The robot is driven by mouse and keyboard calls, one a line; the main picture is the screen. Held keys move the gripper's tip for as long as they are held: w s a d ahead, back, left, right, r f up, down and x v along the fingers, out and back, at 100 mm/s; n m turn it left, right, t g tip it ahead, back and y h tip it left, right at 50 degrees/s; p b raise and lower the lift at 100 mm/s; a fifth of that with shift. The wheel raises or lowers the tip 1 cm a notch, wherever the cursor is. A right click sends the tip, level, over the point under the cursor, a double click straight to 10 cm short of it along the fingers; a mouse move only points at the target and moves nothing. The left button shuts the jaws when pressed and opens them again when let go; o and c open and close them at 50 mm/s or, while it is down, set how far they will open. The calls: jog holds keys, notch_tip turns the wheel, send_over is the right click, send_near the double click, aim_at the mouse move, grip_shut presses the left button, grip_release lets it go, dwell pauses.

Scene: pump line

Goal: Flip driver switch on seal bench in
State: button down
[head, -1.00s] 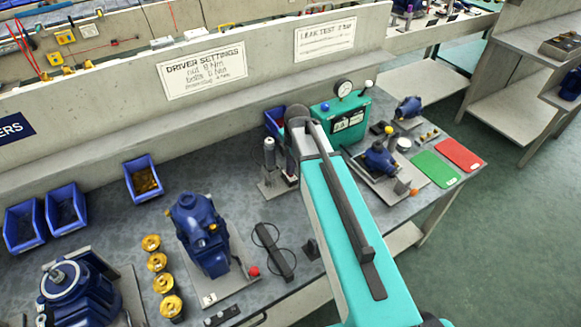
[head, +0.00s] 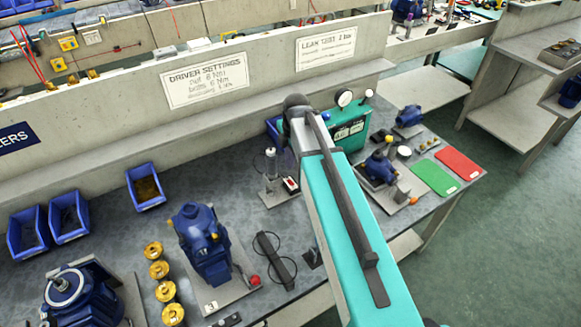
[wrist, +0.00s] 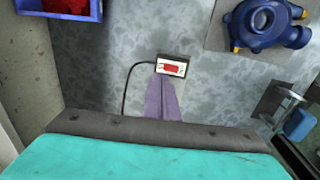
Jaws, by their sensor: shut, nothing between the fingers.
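The driver switch (wrist: 172,66) is a small pale box with a red rocker, lying on the seal bench with a dark cable running from its left side. It also shows in the head view (head: 291,184), beside the driver stand (head: 271,172). My gripper (wrist: 165,82) is shut and empty, its fingers pointing at the switch from below in the wrist view. The fingertips appear at the box's lower edge; I cannot tell whether they touch it. In the head view the gripper is hidden behind my arm.
A blue bin with red parts (wrist: 60,12) lies upper left in the wrist view, and a blue pump (wrist: 262,22) upper right. In the head view a teal test box (head: 350,130) stands behind my arm.

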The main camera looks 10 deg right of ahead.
notch_tip(320, 180, up, 7)
jog(key=w+b, duration=0.1)
jog(key=shift+w+a, duration=0.15)
jog(key=shift+a, duration=0.05)
jog(key=shift+r, duration=0.1)
dwell(0.7)
notch_tip(320, 180, up, 9)
jog(key=p, duration=0.8)
jog(key=shift+p, duration=0.35)
jog(key=shift+r, duration=0.1)
jog(key=shift+r+p, duration=0.4)
jog(key=shift+p, duration=0.1)
